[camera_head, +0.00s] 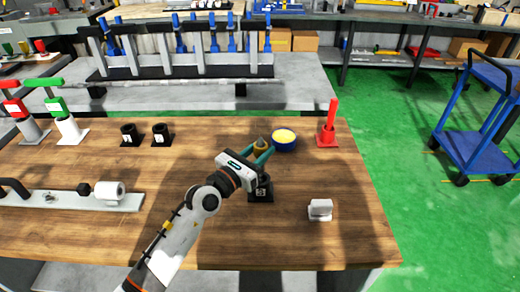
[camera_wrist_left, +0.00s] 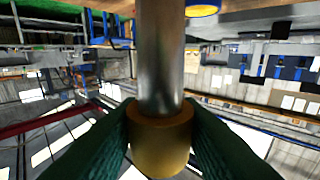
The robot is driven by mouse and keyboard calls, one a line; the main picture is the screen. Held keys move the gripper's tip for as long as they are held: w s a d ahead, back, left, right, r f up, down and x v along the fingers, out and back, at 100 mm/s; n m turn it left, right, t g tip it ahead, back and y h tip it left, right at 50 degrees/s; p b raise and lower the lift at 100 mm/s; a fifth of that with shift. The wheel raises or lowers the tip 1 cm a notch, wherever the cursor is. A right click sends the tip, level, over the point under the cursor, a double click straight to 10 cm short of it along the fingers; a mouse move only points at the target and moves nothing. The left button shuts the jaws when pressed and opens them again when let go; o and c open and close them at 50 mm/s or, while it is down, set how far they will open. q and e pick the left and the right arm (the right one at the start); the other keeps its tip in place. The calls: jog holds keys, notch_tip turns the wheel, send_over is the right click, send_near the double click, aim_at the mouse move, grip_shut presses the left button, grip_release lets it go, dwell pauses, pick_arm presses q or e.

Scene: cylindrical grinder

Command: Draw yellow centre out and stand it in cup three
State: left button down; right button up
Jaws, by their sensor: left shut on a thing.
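My left gripper (camera_head: 259,154) is shut on the yellow centre, gripping its yellow collar (camera_wrist_left: 160,140). The yellow end (camera_head: 261,145) shows above the teal fingers in the head view. In the left wrist view its steel shaft (camera_wrist_left: 160,55) runs from the collar to the top edge, toward the table side. A black cup (camera_head: 261,192) with a white number label, apparently cup three, stands right below the gripper. The fingers and wrist partly hide the shaft and cup mouth, so I cannot tell how far the shaft is inside. My right gripper is not in view.
A blue bowl with yellow contents (camera_head: 284,140) stands just behind the gripper. Two black cups (camera_head: 131,136) (camera_head: 161,135) are at the back left. A red upright part (camera_head: 328,128) and a white block (camera_head: 320,208) are to the right. The front table middle is clear.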

pick_arm(q)
jog(key=shift+f+b, duration=0.4)
jog(key=shift+f, duration=0.3)
jog(key=shift+p, duration=0.35)
dwell(1.3)
jog(key=shift+f+b, duration=2.85)
jog(key=shift+f, duration=0.45)
jog(key=c, duration=0.9)
grip_release()
jog(key=shift+c, duration=0.2)
jog(key=shift+s+f, duration=0.1)
jog(key=shift+f, duration=0.05)
jog(key=v, duration=1.2)
